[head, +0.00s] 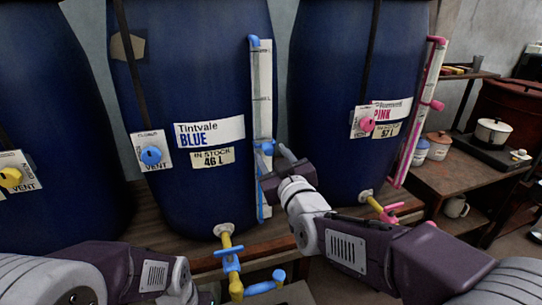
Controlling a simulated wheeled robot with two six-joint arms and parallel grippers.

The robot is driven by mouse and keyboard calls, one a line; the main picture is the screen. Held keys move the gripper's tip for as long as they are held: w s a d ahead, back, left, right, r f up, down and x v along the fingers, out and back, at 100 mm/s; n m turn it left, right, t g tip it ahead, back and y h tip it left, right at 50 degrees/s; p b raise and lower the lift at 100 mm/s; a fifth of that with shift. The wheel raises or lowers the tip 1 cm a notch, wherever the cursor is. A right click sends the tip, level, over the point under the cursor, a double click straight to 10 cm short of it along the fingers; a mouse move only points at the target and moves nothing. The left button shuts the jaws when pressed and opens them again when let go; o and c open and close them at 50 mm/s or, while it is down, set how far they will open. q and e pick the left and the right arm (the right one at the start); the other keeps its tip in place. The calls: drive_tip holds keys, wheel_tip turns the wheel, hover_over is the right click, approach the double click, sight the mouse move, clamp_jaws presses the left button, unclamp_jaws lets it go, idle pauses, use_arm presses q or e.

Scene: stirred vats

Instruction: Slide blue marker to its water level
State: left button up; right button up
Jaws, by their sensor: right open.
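The blue vat (195,90) stands at the middle, labelled Tintvale BLUE, in stock 46 L. Its upright sight gauge (262,90) is a pale scale with a blue tube along its left edge. The blue marker (266,147) sits on the gauge, below mid-height. My right gripper (272,168) is open in front of the gauge, close to the marker; I cannot tell whether it touches. It hides part of the gauge below the marker. The water level is not clear to me. My left arm comes in at the lower left; its fingers are out of view.
The pink vat (345,90) with its pink gauge (427,110) stands to the right. A blue vent knob (151,155) is on the blue vat. A yellow and blue tap (231,262) sticks out below. A side table (470,172) holds a pot (493,133).

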drive_tip(key=shift+w+a, duration=0.25)
drive_tip(key=shift+w, duration=0.35)
clamp_jaws()
idle(1.0)
